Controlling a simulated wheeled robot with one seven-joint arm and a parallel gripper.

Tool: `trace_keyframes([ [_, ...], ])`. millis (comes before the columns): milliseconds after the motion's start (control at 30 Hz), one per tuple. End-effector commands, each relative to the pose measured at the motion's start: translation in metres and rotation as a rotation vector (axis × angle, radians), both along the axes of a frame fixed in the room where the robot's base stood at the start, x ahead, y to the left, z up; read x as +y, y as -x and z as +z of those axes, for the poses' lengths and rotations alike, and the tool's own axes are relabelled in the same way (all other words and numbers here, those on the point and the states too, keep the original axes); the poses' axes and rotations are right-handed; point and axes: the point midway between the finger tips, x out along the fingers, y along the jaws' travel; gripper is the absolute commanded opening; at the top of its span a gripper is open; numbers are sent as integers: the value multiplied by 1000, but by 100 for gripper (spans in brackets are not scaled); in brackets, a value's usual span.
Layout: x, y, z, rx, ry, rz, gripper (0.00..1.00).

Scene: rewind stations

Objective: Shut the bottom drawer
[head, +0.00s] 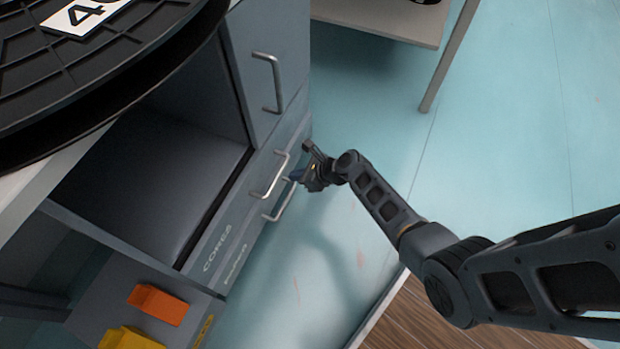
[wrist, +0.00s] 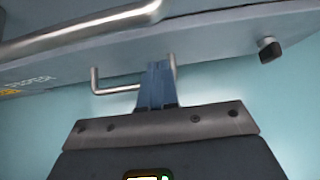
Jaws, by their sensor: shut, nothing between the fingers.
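The bottom drawer (head: 236,263) is a grey front low on the grey cabinet, with small lettering and a bar handle (head: 281,203). The drawer above it, marked CORES (head: 218,249), has its own bar handle (head: 270,178). I see no clear gap at the bottom drawer's front and cannot tell how far it stands out. My gripper (head: 297,175) is shut and empty at the right end of the bottom handle. In the wrist view its blue fingertips (wrist: 158,70) overlap the right end of the lower handle (wrist: 108,87); I cannot tell whether they touch.
A large black reel (head: 85,75) lies on top of the cabinet. A taller front with a handle (head: 270,82) is further back. An orange bin (head: 158,304) and a yellow bin (head: 130,338) are at lower left. A table leg (head: 448,55) stands at the back; the teal floor (head: 500,130) is clear.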

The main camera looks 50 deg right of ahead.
Motion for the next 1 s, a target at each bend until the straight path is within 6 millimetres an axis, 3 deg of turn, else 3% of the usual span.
trace_keyframes([
  [200, 7, -24, 1, -3, 2, 0, 0],
  [700, 9, -31, 3, -3, 1, 1, 0],
  [1000, 16, -51, 4, -3, 1, 2, 0],
])
